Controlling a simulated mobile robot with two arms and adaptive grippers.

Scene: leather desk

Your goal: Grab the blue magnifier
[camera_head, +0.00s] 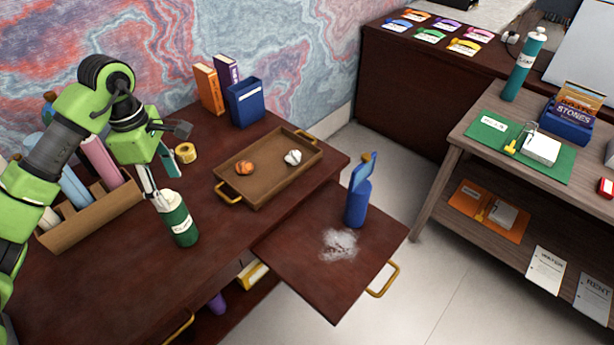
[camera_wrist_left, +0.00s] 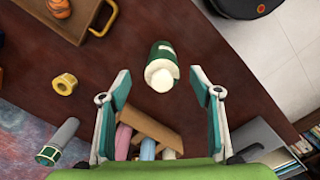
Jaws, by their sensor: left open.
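A green bottle with a pale top (camera_head: 181,226) stands just below the fingers. In the left wrist view the bottle (camera_wrist_left: 162,63) appears between and beyond the fingertips. A blue bottle-like object (camera_head: 357,204) stands on the pulled-out leaf (camera_head: 310,280); a flat blue piece and an orange-brown tip rise above it. My right gripper is not in view.
A brown tray (camera_head: 262,182) holds an orange ball and a white ball. A yellow tape roll (camera_head: 186,152), a box of rolled tubes (camera_head: 88,222) and books (camera_head: 245,102) stand nearby. White powder (camera_head: 339,244) lies on the leaf. A grey table (camera_head: 455,135) stands at right.

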